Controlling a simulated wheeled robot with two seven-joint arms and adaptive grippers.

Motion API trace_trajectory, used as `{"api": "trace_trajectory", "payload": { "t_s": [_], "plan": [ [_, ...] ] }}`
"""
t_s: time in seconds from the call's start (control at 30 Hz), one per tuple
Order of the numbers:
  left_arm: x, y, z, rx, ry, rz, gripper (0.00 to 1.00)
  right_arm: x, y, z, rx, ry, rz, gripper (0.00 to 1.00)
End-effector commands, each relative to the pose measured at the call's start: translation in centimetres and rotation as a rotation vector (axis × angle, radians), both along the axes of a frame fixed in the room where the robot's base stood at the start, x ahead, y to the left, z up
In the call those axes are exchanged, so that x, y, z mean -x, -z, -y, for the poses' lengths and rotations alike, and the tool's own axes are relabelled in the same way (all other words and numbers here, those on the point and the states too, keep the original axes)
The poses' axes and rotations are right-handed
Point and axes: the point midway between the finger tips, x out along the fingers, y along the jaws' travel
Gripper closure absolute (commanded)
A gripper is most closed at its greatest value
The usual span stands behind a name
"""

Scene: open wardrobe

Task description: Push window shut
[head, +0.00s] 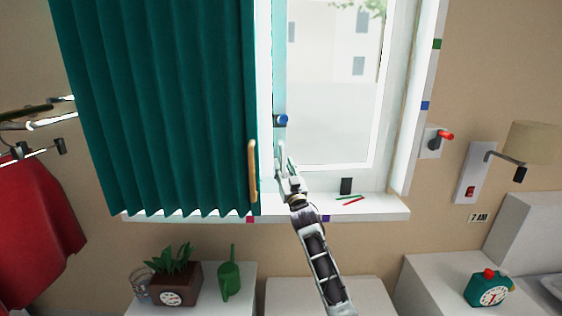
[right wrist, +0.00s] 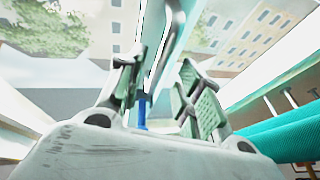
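The white-framed window (head: 389,85) stands behind the sill. A narrow pale-teal sash (head: 279,60) shows nearly edge-on at its left side, apparently swung open. A blue knob (head: 281,120) sits low on this sash. My right gripper (head: 284,160) is just below the knob, in front of the sash's lower end. In the right wrist view its fingers (right wrist: 168,90) are apart, with the sash bar (right wrist: 177,40) and a blue piece (right wrist: 143,110) seen between them. I cannot tell whether they touch. My left gripper is not in view.
A green curtain (head: 160,100) with a wooden handle (head: 253,170) hangs left of the sash. A red-handled switch (head: 442,136) is on the right wall.

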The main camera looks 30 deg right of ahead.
Motion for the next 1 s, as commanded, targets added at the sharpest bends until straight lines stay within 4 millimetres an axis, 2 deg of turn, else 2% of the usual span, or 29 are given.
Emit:
{"api": "trace_trajectory", "payload": {
  "t_s": [0.4, 0.9, 0.93, 1.0],
  "plan": [
    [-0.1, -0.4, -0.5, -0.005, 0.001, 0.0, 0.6, -2.9, -1.3, 0.8, 0.0, 0.0, 0.001, 0.65],
    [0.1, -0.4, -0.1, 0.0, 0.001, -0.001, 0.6, -3.5, -1.6, 1.0, 0.0, 0.0, 0.0, 0.65],
    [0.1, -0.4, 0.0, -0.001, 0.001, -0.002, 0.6, -3.5, -1.5, 1.0, 0.0, 0.0, 0.0, 0.66],
    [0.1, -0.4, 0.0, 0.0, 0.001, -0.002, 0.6, -3.5, -1.5, 1.0, 0.0, 0.0, 0.0, 0.75]
  ]
}}
